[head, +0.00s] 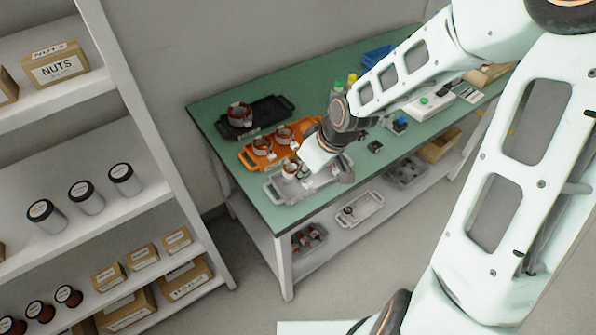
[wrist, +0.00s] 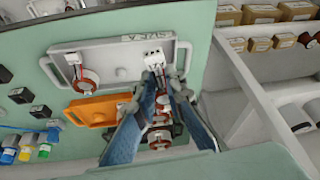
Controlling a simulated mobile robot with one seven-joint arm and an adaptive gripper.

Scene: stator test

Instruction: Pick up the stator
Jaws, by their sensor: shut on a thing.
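A grey tray (head: 283,195) lies near the table's front edge; it also shows in the wrist view (wrist: 110,50). A copper-red and white ring stator (wrist: 86,80) with a white connector lies in it, also seen in the head view (head: 290,170). My gripper (wrist: 166,80) is over the same tray, its blue fingers closed on a second stator whose white connector (wrist: 154,58) shows just past the fingertips. The fingers hide most of its ring. In the head view my gripper (head: 338,172) is partly hidden by my wrist. I cannot tell whether the held stator touches the tray.
An orange tray (head: 252,159) with stators lies behind the grey tray, and a black tray (head: 265,105) with another stator is farther back. Small dark parts and bottles stand to the right. A shelf with boxes (head: 55,67) and jars is at the left.

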